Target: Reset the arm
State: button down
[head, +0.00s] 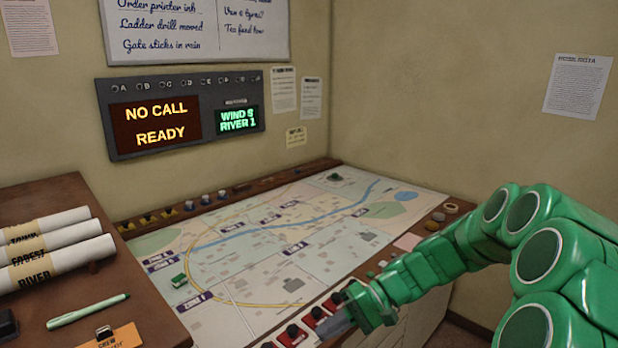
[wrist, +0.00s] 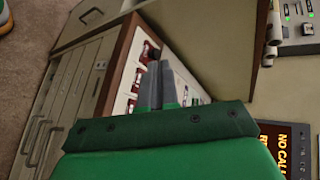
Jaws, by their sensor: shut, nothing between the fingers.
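My green arm reaches in from the right in the head view. My gripper (head: 336,325) is at the near edge of the map console, over the row of red switches (head: 292,336). In the wrist view my gripper (wrist: 158,85) shows two grey fingers closed together with nothing between them. The red switches (wrist: 146,52) lie beside and beyond the fingertips there. I cannot tell whether the fingers touch a switch. The map table (head: 270,235) spreads out beyond my gripper.
A wall display (head: 155,124) reads "NO CALL READY". Rolled maps (head: 55,248) and a green pen (head: 88,311) lie on the wooden desk at left. Drawers (wrist: 70,90) show below the console.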

jog(key=s+r+h, duration=0.2)
jog(key=s+h, duration=0.1)
jog(key=s, duration=0.4)
jog(key=s+r+h, duration=0.3)
jog(key=s, duration=0.5)
jog(key=s+d+m+t+h, duration=0.1)
jog(key=s+d+t+h, duration=0.1)
jog(key=s+d+h, duration=0.4)
jog(key=s+d, duration=0.4)
jog(key=s, duration=0.4)
jog(key=shift+d+r, duration=0.35)
